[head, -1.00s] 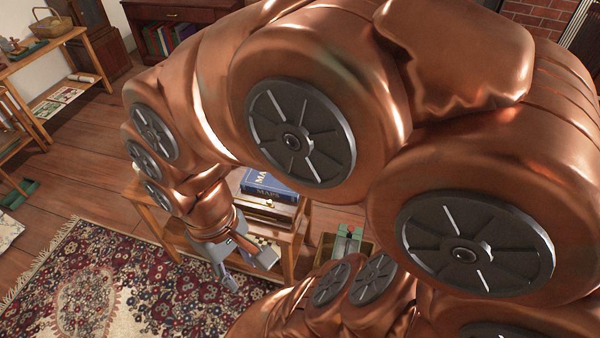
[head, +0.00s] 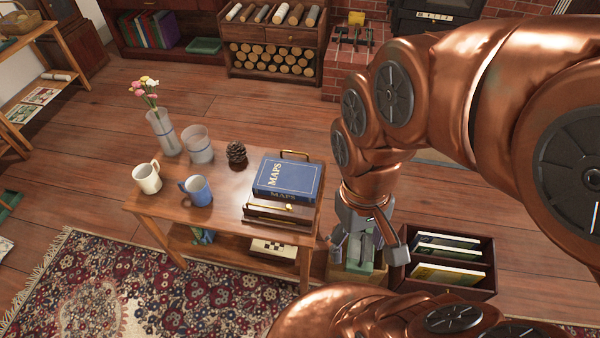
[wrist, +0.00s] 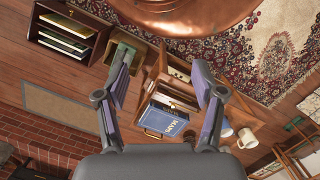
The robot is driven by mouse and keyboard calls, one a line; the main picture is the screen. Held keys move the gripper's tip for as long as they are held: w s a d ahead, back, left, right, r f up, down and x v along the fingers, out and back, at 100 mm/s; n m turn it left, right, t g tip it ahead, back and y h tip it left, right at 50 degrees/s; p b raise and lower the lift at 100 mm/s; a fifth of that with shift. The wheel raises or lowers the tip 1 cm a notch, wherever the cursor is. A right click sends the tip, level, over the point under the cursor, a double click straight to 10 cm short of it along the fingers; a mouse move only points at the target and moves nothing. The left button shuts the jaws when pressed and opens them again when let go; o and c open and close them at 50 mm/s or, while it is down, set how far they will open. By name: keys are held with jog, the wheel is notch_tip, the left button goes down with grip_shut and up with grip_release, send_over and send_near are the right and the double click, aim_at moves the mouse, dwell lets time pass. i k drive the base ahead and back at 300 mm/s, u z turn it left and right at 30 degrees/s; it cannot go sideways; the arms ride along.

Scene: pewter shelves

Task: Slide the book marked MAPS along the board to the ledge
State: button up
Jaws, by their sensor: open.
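The blue book marked MAPS (head: 288,179) lies flat on a dark wooden tray or box with brass handles (head: 283,213) at the right end of the small wooden table (head: 222,222). Its blue cover also shows in the wrist view (wrist: 168,119), low between my fingers. My gripper (head: 367,250) hangs to the right of the table, apart from the book. Its fingers are spread and empty, and they show wide apart in the wrist view (wrist: 161,70). I cannot tell which part is the ledge.
A white mug (head: 147,177), a blue mug (head: 196,191), a flower vase (head: 161,132), a clear cup (head: 197,145) and a pinecone (head: 236,153) stand left of the book. A dark crate of books (head: 452,291) is at right. A green-topped box stands on the floor below my gripper.

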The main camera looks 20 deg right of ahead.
aim_at(291, 179)
jog(key=u, duration=0.05)
jog(key=k, duration=0.6)
jog(key=u, duration=0.55)
jog(key=i, duration=1)
jog(key=u, duration=0.25)
